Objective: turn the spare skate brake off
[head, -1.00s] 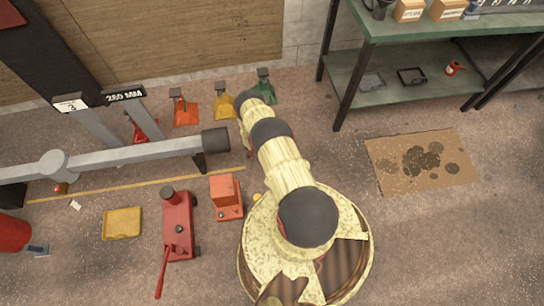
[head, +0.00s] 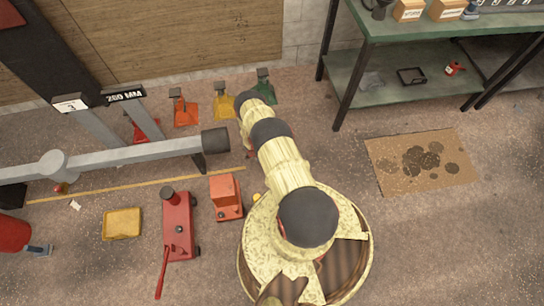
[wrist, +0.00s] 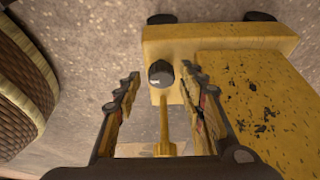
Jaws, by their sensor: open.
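In the wrist view a yellow skate body (wrist: 218,42) with dark wheels carries a round dark knob with a pale face (wrist: 160,73), which I take to be the brake knob. A narrow yellow bar (wrist: 164,118) runs from below the knob toward my gripper. My gripper (wrist: 160,86) is open, with one finger to the left of the knob and one to the right. I see gaps on both sides, and cannot tell how far the fingertips are from it in depth. In the head view my arm hides the gripper and most of the skate.
In the head view a red skate (head: 226,195), a red floor jack (head: 178,225) and a yellow tray (head: 122,223) lie left of my arm. Jack stands (head: 222,105) line the wall. A green bench (head: 440,25) stands right. Floor around the stained cardboard (head: 423,163) is open.

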